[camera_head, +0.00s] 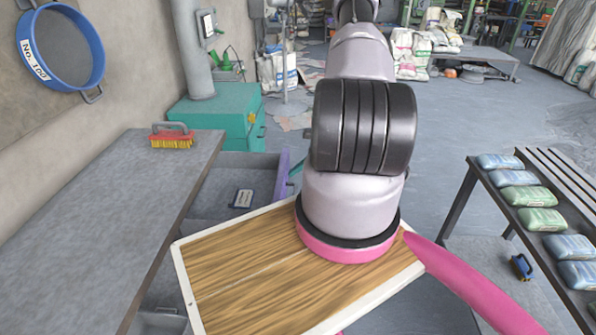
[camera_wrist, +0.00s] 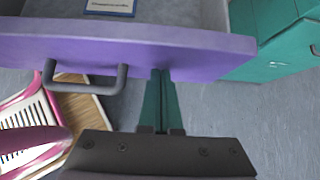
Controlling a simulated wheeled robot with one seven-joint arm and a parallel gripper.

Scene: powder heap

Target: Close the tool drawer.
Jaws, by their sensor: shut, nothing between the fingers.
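The tool drawer stands open, its purple front (camera_head: 282,175) pulled out from under the grey workbench in the head view. In the wrist view the purple front (camera_wrist: 195,50) runs across the upper part, with a dark bar handle (camera_wrist: 85,76) at left. The head view hides my gripper behind my arm.
The workbench (camera_head: 95,190) stands at left, with a red brush (camera_head: 172,137) on it. A teal cabinet (camera_head: 222,112) stands behind the drawer. A slatted table (camera_head: 535,164) with several bags stands at right. The floor beyond my arm has open room.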

